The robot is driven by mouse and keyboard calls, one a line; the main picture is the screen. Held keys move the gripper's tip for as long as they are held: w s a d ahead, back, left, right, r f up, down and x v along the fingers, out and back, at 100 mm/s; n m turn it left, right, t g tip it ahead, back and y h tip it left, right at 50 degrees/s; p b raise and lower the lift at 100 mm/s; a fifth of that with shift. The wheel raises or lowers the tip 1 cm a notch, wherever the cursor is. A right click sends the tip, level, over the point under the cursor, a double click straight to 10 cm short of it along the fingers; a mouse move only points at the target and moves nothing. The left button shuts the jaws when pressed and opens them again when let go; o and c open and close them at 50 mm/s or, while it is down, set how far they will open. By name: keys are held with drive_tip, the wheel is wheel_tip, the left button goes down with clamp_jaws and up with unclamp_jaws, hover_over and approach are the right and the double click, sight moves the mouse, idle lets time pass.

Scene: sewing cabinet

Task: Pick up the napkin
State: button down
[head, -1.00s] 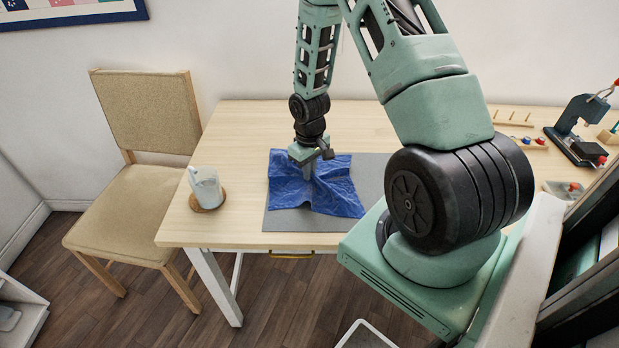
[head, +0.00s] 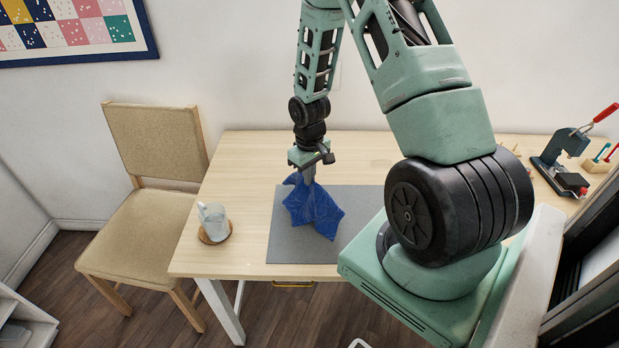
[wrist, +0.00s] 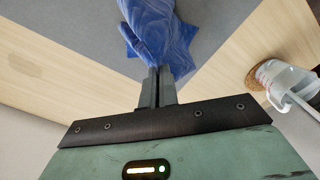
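The napkin (head: 314,207) is a blue crumpled cloth. It hangs in folds from my gripper (head: 307,177) over the grey mat (head: 345,203) on the table. In the wrist view the napkin (wrist: 160,35) runs out from between the two fingertips of my gripper (wrist: 158,75), which are close together on it. The cloth is bunched at the fingers and its lower corners spread out below. Whether its lowest corner touches the mat I cannot tell.
A beige chair (head: 150,230) is left of the table (head: 250,155). A press with a red handle (head: 566,155) stands at the right. The table behind the mat is clear.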

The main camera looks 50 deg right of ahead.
drive_tip(key=shift+r, duration=0.15)
wheel_tip(320, 180, up, 9)
drive_tip(key=p, duration=0.7)
